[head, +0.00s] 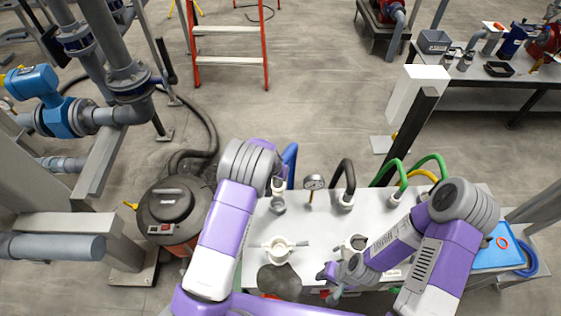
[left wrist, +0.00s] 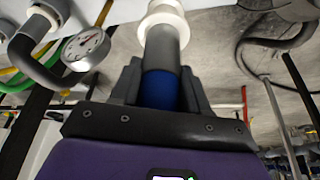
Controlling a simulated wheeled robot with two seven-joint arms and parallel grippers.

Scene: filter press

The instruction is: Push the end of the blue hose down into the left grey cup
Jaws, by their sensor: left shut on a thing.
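The blue hose (head: 290,163) rises behind my left wrist in the head view. In the left wrist view my left gripper (left wrist: 161,82) is shut on the blue hose (left wrist: 159,90), with a finger on each side. Beyond the fingers, a plain grey length (left wrist: 162,46) runs up to a white ring (left wrist: 163,18). In the head view the left grey cup (head: 278,206) stands on the table just below my left wrist. I cannot tell how deep the hose end sits. My right gripper (head: 329,284) is open and empty near the table's front edge.
A pressure gauge (head: 314,182) and a black hose (head: 345,172) in another cup stand right of the left cup. Green hoses (head: 392,169) are farther right. A dark vacuum-like drum (head: 173,212) stands left.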

